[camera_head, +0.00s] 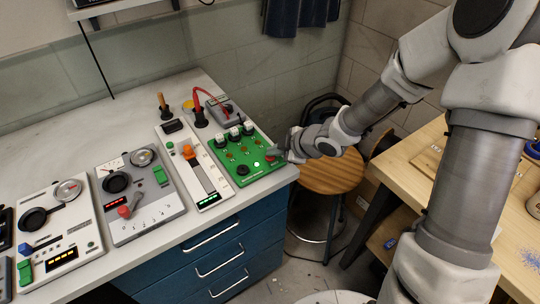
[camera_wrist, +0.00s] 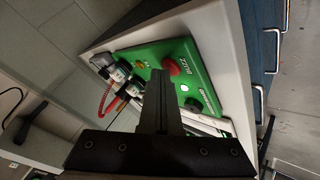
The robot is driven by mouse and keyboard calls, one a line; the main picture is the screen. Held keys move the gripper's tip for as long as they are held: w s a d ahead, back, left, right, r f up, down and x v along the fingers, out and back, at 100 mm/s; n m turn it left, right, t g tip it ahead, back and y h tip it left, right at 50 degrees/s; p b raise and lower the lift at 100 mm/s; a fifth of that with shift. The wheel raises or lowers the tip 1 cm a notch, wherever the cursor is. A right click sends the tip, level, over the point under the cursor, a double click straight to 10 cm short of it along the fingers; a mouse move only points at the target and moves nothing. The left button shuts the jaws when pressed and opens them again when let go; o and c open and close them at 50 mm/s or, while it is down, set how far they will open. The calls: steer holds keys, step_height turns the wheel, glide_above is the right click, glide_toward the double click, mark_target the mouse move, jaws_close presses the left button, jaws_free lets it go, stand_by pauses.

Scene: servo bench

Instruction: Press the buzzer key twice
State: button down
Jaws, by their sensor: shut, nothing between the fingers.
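The green panel (camera_head: 225,158) stands at the right end of the bench. A red round button (camera_head: 270,158) is near its right edge; in the wrist view the red button (camera_wrist: 171,67) has a white label beside it that seems to read BUZZ. A black round button (camera_wrist: 192,104) and a small white light (camera_wrist: 183,88) are on the same panel. My gripper (camera_head: 279,152) is shut and empty, close to the red button. In the wrist view, the shut fingers (camera_wrist: 158,74) point at the panel just beside the red button. Whether they touch it is unclear.
Left of the panel are a white slider unit (camera_head: 207,190), a grey unit with a dial (camera_head: 150,212) and a white unit (camera_head: 62,240). A red cable (camera_head: 200,95) arches behind the panel. A wooden stool (camera_head: 332,172) stands right of the bench.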

mark_target(274, 158)
steer(key=shift+r, duration=0.1)
steer(key=shift+r+p, duration=0.8)
steer(key=shift+p, duration=0.15)
step_height(274, 158, up, 5)
steer(key=p, duration=0.5)
stand_by(0.6)
